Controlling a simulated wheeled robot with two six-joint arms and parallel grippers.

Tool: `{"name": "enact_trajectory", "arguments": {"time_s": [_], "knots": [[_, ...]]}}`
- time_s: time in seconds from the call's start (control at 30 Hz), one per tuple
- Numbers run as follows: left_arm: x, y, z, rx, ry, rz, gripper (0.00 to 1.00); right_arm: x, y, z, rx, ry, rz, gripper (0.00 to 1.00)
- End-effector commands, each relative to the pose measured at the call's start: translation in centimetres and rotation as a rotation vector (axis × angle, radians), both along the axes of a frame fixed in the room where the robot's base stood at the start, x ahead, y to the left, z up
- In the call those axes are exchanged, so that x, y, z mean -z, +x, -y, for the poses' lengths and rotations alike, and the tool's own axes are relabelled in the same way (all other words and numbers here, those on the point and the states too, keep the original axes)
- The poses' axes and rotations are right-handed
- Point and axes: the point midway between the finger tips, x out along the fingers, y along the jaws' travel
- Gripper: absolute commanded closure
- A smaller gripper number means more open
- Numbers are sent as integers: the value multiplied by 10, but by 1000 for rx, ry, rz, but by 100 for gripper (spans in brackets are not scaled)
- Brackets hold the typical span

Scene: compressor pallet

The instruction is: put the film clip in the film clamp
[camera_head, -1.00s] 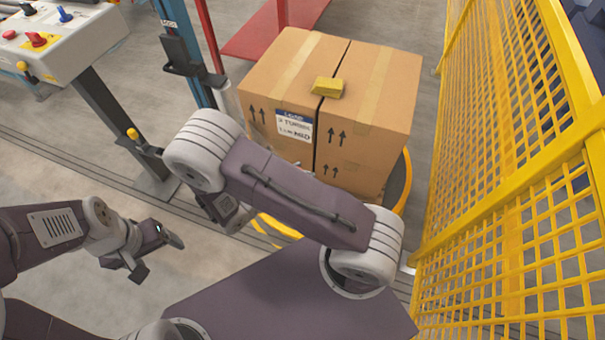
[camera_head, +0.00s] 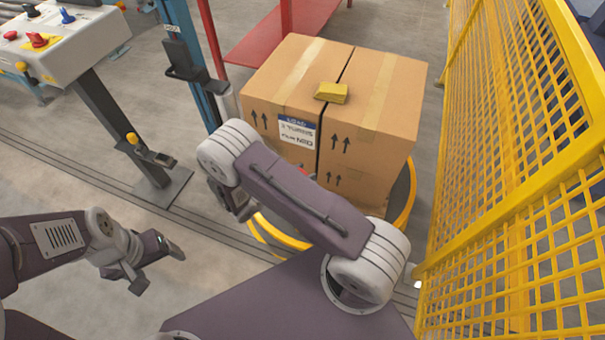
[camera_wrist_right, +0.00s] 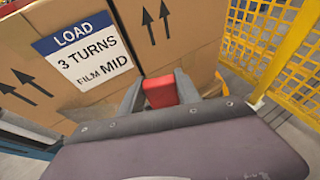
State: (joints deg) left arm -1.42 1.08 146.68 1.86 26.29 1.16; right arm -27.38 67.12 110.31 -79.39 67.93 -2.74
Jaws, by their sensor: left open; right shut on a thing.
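My right gripper (camera_wrist_right: 160,92) is shut on a small red block, which I take to be the film clip (camera_wrist_right: 160,91). In the right wrist view it is in front of the carton's printed side, below and right of the label; I cannot tell whether it touches the carton. In the head view my right arm hides most of this gripper, and only a red sliver shows above the arm link. My left gripper (camera_head: 158,268) is open and empty at the lower left, over the floor. I cannot clearly identify the film clamp.
The wrapping carton stack (camera_head: 385,100) stands on a yellow-rimmed turntable, with a yellow block (camera_head: 331,92) on top. A yellow mesh fence (camera_head: 520,190) closes the right side. A blue column (camera_head: 186,50) and a control console (camera_head: 60,45) stand left. Floor is free at lower left.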

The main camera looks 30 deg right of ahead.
Motion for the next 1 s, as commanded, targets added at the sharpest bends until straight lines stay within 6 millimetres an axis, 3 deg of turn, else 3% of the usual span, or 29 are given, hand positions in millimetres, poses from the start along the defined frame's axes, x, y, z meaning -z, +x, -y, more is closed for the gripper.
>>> {"name": "enact_trajectory", "arguments": {"time_s": [0.13, 0.17, 0.2, 0.23, 0.57, 1.0], "knots": [[4, 0, 0, 0, 0, 0, 23, 5, 0, 0, 0, 0, 0, 100], [3, 0, 0, 0, 0, 0, 23, 3, 0, 0, 0, 0, 0, 52], [2, 0, 0, 0, 0, 0, 23, 3, 0, 0, 0, 0, 0, 41], [2, 0, 0, 0, 0, 0, 23, 3, 0, 0, 0, 0, 0, 39], [-3, 0, 0, 0, 0, 0, 23, -3, 0, 0, 0, 0, 0, 39], [-17, 0, 0, 0, 0, 0, 23, -40, -28, -89, -4, 2, 1, 39]]}}
